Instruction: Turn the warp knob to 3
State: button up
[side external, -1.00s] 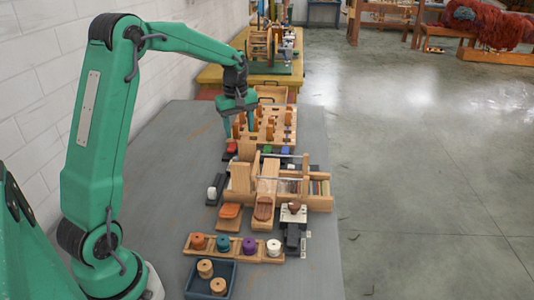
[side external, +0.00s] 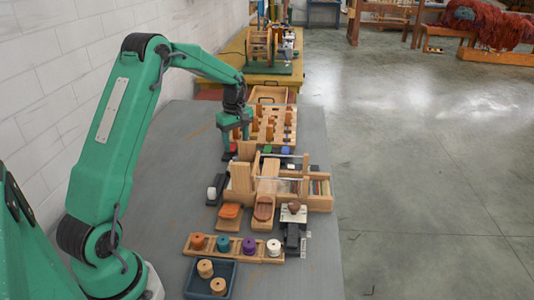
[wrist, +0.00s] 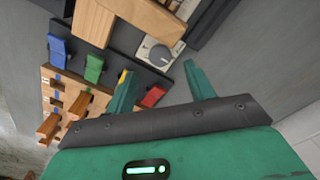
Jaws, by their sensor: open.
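The warp knob is most likely the round grey dial (wrist: 157,51) on a light square plate in the wrist view, set on a dark panel. Its pointer and numbers are too small to read. My gripper (wrist: 159,68) is open, with the dial just beyond and between its fingertips. No contact shows. In the side external view my gripper (side external: 236,138) points down over the far side of the wooden frame (side external: 242,178), which appears to hide the knob.
A red lever (wrist: 152,96) lies close to the left finger, with a green lever (wrist: 94,67) and a blue lever (wrist: 58,48) farther left. A wooden block (wrist: 144,17) stands just beyond the dial. A pegged wooden board (side external: 285,134) lies behind the frame.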

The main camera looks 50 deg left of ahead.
aim_at(237, 158)
jog(key=shift+f, duration=2.8)
jog(key=c, duration=1)
